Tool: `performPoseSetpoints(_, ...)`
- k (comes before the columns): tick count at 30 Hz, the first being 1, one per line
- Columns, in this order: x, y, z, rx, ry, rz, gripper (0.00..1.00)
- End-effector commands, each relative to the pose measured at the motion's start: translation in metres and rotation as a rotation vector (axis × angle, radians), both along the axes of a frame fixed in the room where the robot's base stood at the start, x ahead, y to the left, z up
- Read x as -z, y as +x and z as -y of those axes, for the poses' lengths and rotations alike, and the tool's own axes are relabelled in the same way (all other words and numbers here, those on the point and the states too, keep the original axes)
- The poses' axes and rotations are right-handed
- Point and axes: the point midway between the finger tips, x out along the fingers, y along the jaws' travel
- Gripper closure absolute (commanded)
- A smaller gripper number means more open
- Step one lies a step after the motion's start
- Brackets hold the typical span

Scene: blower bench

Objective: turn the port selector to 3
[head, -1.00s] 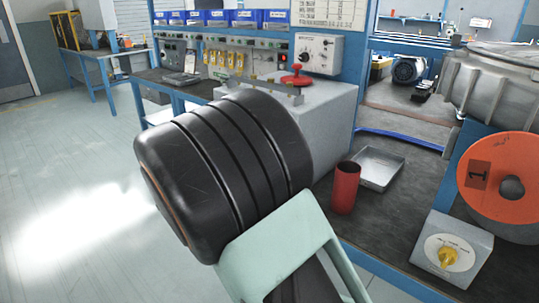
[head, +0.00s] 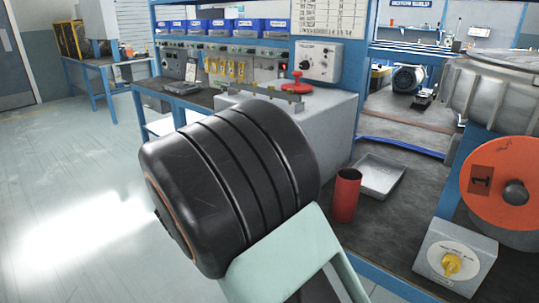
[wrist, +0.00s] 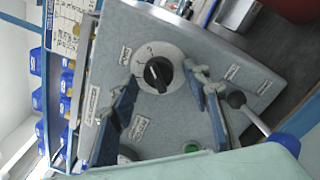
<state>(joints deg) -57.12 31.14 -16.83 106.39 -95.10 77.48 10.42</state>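In the wrist view a black knob (wrist: 158,74) sits on a round white dial on a grey panel (wrist: 165,115), seen tilted. The dial marks are too small to read surely. My gripper (wrist: 165,82) is open, its two blue fingers on either side of the knob with gaps showing; I cannot tell how far it stands from the panel. In the head view a grey wall box (head: 316,61) has a dark knob, and a grey box with a yellow knob (head: 452,263) stands at lower right. Neither label is legible. My gripper is hidden there.
A red cup (head: 345,195) and a metal tray (head: 379,176) stand on the dark bench. A red-topped handle (head: 297,84) is on the grey block left of them. An orange disc (head: 505,180) is at right. A green button (wrist: 191,148) is on the panel.

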Motion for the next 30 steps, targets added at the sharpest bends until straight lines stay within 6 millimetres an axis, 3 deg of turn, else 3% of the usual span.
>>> performPoseSetpoints(8, 0.0, -0.007, -0.006, -0.001, 0.0, 0.0, 0.56)
performPoseSetpoints(21, 0.005, -0.078, -0.056, -0.003, 0.0, 0.0, 0.56)
performPoseSetpoints(30, 0.006, -0.098, -0.069, -0.001, 0.0, 0.001, 0.56)
